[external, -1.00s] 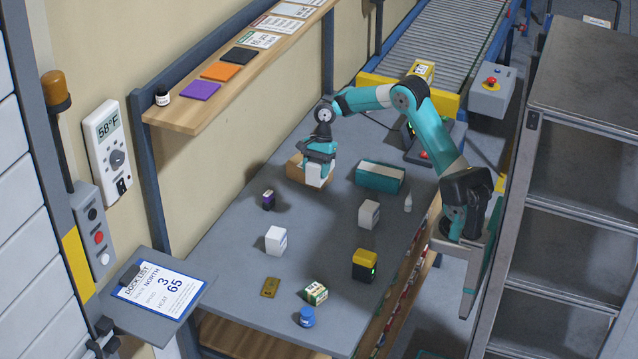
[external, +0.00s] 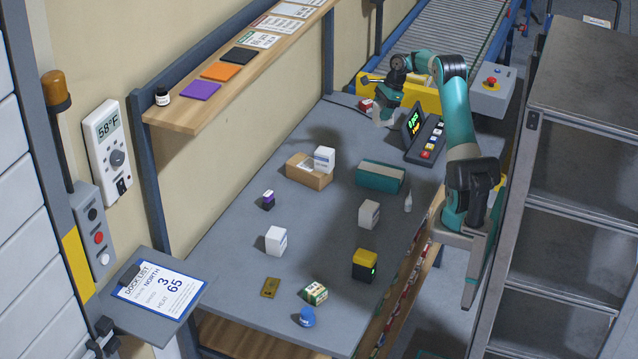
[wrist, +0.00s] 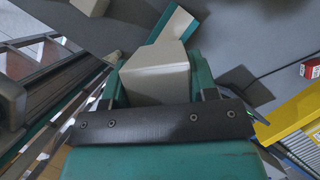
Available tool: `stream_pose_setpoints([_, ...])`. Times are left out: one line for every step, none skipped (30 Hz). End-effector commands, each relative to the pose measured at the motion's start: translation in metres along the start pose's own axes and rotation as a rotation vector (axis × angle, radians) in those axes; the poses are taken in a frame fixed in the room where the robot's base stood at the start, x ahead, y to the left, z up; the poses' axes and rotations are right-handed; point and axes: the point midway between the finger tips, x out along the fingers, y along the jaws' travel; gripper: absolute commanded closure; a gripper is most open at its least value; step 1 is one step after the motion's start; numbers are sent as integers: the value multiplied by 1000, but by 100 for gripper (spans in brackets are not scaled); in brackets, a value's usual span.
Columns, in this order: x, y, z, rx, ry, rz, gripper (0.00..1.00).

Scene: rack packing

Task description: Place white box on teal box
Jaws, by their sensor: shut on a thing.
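My gripper (external: 384,108) is over the far end of the table, near the yellow conveyor end, shut on a pale box (wrist: 155,75). The held box also shows below my gripper in the external view (external: 383,119). The teal box (external: 380,177) lies on the table, nearer the camera than my gripper and apart from it. Part of it shows beyond the held box in the wrist view (wrist: 177,24). A white box (external: 324,158) rests at the cardboard box (external: 306,176), left of the teal box. Another white box (external: 276,240) and a greyish box (external: 369,214) stand on the table.
A display and keypad console (external: 427,139) stands right of my gripper, and a small red box (external: 366,105) to its left. A white bottle (external: 408,202) stands near the teal box. A yellow-black device (external: 365,265) and small items lie nearer the front. A shelf (external: 190,120) overhangs the left side.

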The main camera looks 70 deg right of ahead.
Motion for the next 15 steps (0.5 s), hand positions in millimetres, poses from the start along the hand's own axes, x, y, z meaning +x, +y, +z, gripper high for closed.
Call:
stream_pose_setpoints([5, 0, -5, 7, -1, 1, 75])
stream_pose_setpoints([9, 0, -8, 10, -1, 2, 75])
stream_pose_setpoints([17, 0, -11, 11, -1, 2, 75])
stream_pose_setpoints([24, 1, -14, 11, -1, 2, 75])
stream_pose_setpoints([32, 1, -17, 11, 0, 4, 75])
stream_pose_setpoints([42, 1, -21, 11, -1, 4, 75])
stream_pose_setpoints([50, 1, -24, 10, -1, 4, 75])
stream_pose_setpoints([58, 1, -27, 10, 0, 5, 75])
stream_pose_setpoints([68, 1, -31, 11, -1, 4, 75])
stream_pose_setpoints([76, 1, -35, 10, -1, 5, 75])
stream_pose_setpoints([84, 1, -38, 11, 0, 5, 75])
stream_pose_setpoints([94, 1, -42, 9, -1, 4, 75])
stream_pose_setpoints([101, 1, -45, 11, 0, 4, 75])
stream_pose_setpoints([108, 1, -48, 9, 0, 3, 75])
stream_pose_setpoints([116, 1, -51, 9, -1, 4, 75])
